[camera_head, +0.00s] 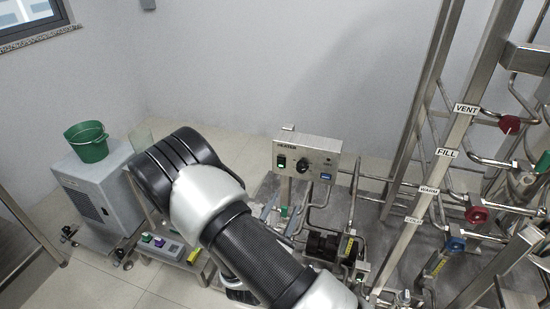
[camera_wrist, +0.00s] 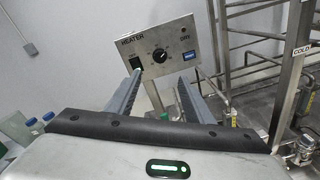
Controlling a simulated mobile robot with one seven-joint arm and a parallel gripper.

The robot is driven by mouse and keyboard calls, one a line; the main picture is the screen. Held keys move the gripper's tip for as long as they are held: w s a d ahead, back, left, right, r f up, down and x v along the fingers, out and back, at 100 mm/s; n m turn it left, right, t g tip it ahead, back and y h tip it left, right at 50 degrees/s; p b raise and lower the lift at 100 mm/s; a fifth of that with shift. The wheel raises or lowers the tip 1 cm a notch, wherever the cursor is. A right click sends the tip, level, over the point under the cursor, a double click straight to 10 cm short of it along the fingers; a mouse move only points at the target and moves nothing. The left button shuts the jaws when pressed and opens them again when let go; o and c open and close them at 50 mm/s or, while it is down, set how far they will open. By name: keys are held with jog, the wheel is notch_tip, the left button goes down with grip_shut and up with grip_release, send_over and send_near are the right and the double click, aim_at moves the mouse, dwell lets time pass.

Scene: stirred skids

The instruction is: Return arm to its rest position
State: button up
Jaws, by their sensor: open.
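The heater box also shows in the head view (camera_head: 307,158), with a green-lit switch, a dark knob and a blue display.
A steel pipe frame (camera_head: 443,155) labelled VENT and FILL, with red valve handles (camera_head: 509,124) and a blue one (camera_head: 455,244), stands at the right. A green bucket (camera_head: 87,143) sits on a grey cabinet (camera_head: 98,190) at the left. Floor is clear at lower left.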

jog(key=s+d+r+m+g+h, duration=0.2)
jog(key=d+r+m+g+h, duration=0.2)
jog(key=d+r+m, duration=0.15)
jog(key=s+d+r+m+g+h, duration=0.3)
jog(key=d+r+m+g, duration=0.15)
jog(key=d+r, duration=0.25)
jog(key=s+d+r+m+g+y, duration=0.2)
jog(key=s+d+r+m+g, duration=0.1)
jog(key=s+m, duration=0.25)
jog(key=s+d+r+m+g+y, duration=0.2)
jog(key=s+m+g, duration=0.2)
jog(key=s, duration=0.3)
jog(key=s+a+r+m+t+y, duration=0.6)
jog(key=a+r+y, duration=0.4)
notch_tip(320, 180, up, 16)
jog(key=p, duration=1.5)
jog(key=shift+a+f+g, duration=0.2)
jog(key=shift+g, duration=0.15)
jog(key=shift+r+p, duration=0.15)
jog(key=shift+p, duration=0.25)
jog(key=shift+c, duration=1.4)
jog(key=shift+d, duration=0.1)
jog(key=shift+c, duration=0.6)
